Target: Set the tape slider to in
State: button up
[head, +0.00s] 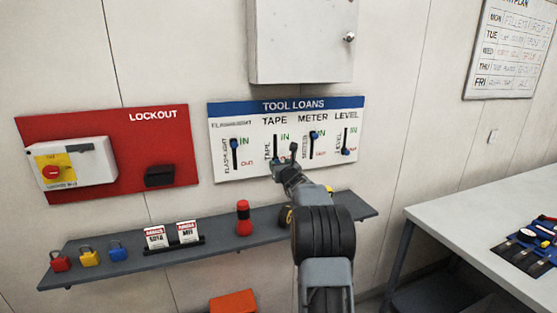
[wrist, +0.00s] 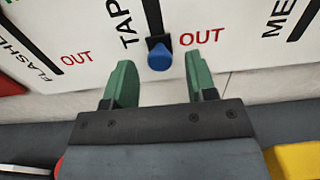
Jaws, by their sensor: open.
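The tool loans board (head: 219,172) hangs on the wall with a column labelled TAPE. In the wrist view, the tape slider's blue knob (wrist: 159,57) is at the bottom of its black slot, beside the red OUT label. In the head view, my gripper (head: 280,166) is at the lower part of the tape slot (head: 276,141) and hides the knob. In the wrist view, my gripper (wrist: 158,84) is open and empty. Its green fingers are spread to the left and right, just below the knob in the picture. I cannot tell the depth gap.
The flashlight (head: 234,149), meter (head: 312,135) and level (head: 345,151) knobs sit on neighbouring slots. A grey shelf (head: 130,263) below holds padlocks, tags and a red item (head: 243,218). A grey cabinet (head: 301,42) hangs above. A red lockout board (head: 110,130) is left.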

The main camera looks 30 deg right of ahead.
jog(key=shift+p+x, duration=0.3)
jog(key=shift+x, duration=0.8)
jog(key=shift+c, duration=0.4)
grip_shut()
